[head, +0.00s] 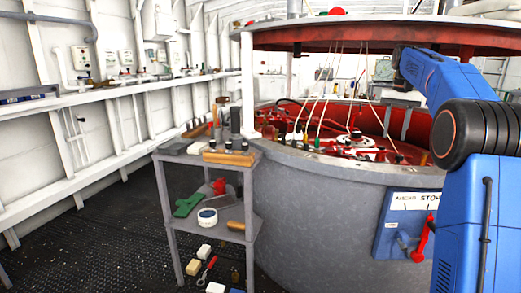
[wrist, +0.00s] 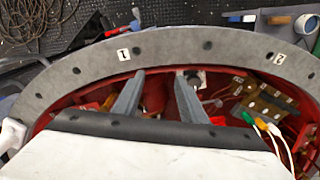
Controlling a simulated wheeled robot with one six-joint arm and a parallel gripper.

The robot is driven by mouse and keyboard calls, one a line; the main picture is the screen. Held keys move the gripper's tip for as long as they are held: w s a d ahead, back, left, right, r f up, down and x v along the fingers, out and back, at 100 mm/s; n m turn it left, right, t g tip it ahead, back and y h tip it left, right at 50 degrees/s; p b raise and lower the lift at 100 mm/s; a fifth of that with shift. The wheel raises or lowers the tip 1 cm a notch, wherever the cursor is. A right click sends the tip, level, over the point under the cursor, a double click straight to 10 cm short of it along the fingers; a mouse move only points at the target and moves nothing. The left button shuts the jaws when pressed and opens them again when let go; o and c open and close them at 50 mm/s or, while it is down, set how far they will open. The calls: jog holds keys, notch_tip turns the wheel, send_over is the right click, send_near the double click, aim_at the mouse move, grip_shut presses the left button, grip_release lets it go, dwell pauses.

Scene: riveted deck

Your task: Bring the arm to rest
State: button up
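My arm shows at the right of the head view as blue links with a black ribbed joint. It is raised and bent over the round grey tank (head: 330,195). My gripper (head: 396,137) hangs from its end with the fingers pointing down, over the tank's red inside. In the wrist view my gripper (wrist: 158,84) has its two grey fingers apart, with nothing held between them. Beyond the fingertips lies the tank's curved grey rim (wrist: 215,47), with labels 1 and 2. Whether the fingertips touch anything below them I cannot tell.
White, yellow and green cables (wrist: 262,125) lie right of the fingers. A red-edged canopy (head: 380,35) hangs over the tank. A switch panel (head: 408,222) with a red lever is on the tank's side. A grey shelf cart (head: 205,158) with tools stands left; dark floor is clear beyond it.

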jog(key=s+a+f+n+t, duration=0.1)
jog(key=s+a+n, duration=0.1)
jog(key=s+a, duration=0.75)
jog(key=s+a+f+n+t, duration=0.15)
jog(key=s+a, duration=0.25)
jog(key=s, duration=1.1)
jog(key=s+a+f+n+t, duration=0.1)
jog(key=s+a+f, duration=0.2)
jog(key=s+f, duration=0.7)
jog(key=s+a+f+n+t, duration=0.1)
jog(key=s+a+f, duration=0.2)
jog(key=s+f, duration=0.7)
jog(key=s, duration=0.4)
jog(key=shift+s+f, duration=0.25)
jog(key=shift+s, duration=0.05)
